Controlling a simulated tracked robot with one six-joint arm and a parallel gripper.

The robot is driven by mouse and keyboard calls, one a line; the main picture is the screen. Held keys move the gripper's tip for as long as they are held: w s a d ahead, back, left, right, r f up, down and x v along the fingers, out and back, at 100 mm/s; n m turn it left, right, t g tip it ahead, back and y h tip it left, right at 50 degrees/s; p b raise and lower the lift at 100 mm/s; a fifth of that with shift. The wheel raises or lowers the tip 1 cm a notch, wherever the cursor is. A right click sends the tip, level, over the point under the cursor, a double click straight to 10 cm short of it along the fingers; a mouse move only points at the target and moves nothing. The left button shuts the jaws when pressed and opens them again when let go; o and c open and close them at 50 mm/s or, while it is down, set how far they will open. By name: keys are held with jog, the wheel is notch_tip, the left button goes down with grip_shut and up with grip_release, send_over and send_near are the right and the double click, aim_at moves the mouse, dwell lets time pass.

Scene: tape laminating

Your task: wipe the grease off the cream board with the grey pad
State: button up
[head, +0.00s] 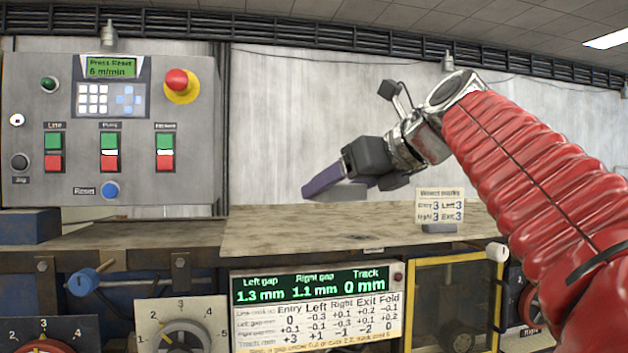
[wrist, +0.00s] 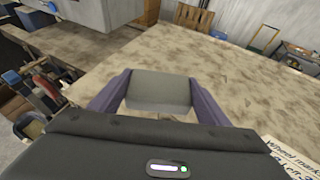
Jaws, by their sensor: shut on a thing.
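The cream board (head: 300,236) is the flat top in the middle of the head view, with brownish mottled marks over it. In the wrist view the board (wrist: 225,75) shows brown smears across much of its surface. My gripper (head: 335,185) is shut on the grey pad (head: 345,191), one purple finger on each side of it in the wrist view. The pad (wrist: 160,90) appears to be held above the board, apart from it in the head view. The pad's underside is hidden.
A grey control panel (head: 110,130) with buttons rises at the left. A readout panel (head: 315,300) and knobs (head: 182,340) sit below the front edge.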

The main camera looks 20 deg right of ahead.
aim_at(336, 239)
notch_tip(336, 239, down, 7)
jog(key=shift+s+r, duration=0.1)
jog(key=shift+r, duration=0.1)
jog(key=shift+d, duration=3.9)
jog(key=shift+a, duration=3.8)
jog(key=shift+a+r, duration=0.1)
jog(key=shift+a, duration=0.15)
notch_tip(336, 239, up, 7)
jog(key=shift+d+r, duration=0.1)
jog(key=shift+r, duration=0.25)
